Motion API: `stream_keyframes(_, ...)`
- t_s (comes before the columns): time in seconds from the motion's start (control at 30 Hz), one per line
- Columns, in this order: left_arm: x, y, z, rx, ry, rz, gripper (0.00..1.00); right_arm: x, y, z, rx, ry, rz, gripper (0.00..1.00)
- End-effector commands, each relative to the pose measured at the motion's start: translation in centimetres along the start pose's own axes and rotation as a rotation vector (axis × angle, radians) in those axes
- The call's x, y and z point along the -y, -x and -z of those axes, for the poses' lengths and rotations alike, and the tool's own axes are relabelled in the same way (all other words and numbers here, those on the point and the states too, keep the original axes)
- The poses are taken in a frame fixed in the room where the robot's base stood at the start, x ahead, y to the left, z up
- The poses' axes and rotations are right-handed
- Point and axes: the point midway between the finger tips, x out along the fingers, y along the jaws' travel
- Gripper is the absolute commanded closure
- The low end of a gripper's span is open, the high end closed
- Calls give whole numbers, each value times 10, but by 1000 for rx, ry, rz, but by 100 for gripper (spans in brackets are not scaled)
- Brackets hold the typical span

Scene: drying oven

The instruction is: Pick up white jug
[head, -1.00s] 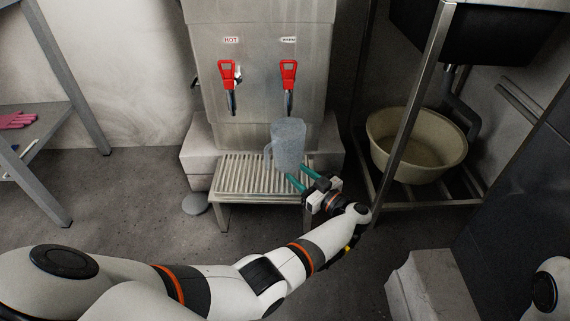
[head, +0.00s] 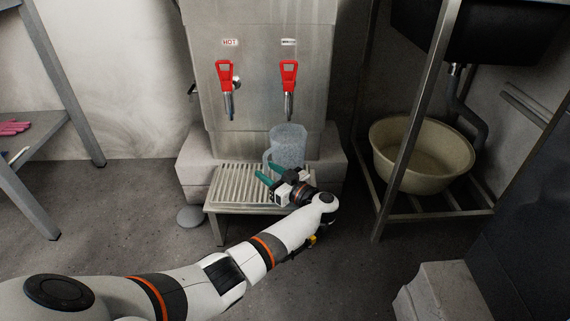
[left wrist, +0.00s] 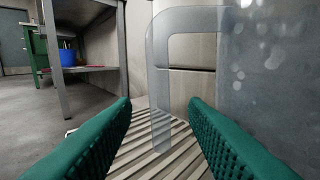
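The white jug (head: 289,147) looks translucent and pale grey. It stands upright on the slatted stand (head: 235,186) below the right-hand tap, with its handle (head: 267,160) to the left. My left gripper (head: 266,171) is in front of the jug's lower left, its green fingers pointing toward the handle. In the left wrist view the fingers (left wrist: 160,108) are spread wide, and the jug handle (left wrist: 159,95) shows upright in the gap, apparently untouched. The jug body (left wrist: 270,65) fills the right side there. My gripper hides the jug's base in the head view. My right gripper is out of view.
A steel water boiler (head: 258,70) with two red-handled taps rises behind the jug. A beige basin (head: 422,155) sits on a metal rack at the right. A grey shelf (head: 40,135) is at the left. The floor at left is clear.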

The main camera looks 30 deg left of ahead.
Motion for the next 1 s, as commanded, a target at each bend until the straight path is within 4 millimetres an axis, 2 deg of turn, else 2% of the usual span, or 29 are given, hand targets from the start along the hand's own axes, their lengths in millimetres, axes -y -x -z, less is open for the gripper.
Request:
stream_keyframes(0.03, 0, -8, 2, 4, 4, -2, 60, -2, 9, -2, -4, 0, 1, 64)
stream_keyframes(0.1, 1, -13, 0, 3, 4, 0, 60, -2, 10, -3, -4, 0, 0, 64)
stream_keyframes(0.37, 1, -15, -2, 1, 2, 0, 60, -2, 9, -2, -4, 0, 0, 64)
stream_keyframes(0.6, 0, -15, -2, 1, 2, 0, 98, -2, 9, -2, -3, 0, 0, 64)
stream_keyframes(0.63, 0, -15, -2, 1, 2, 0, 100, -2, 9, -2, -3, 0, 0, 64)
stream_keyframes(1.0, 0, -15, -1, 1, 2, 0, 100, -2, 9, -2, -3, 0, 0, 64)
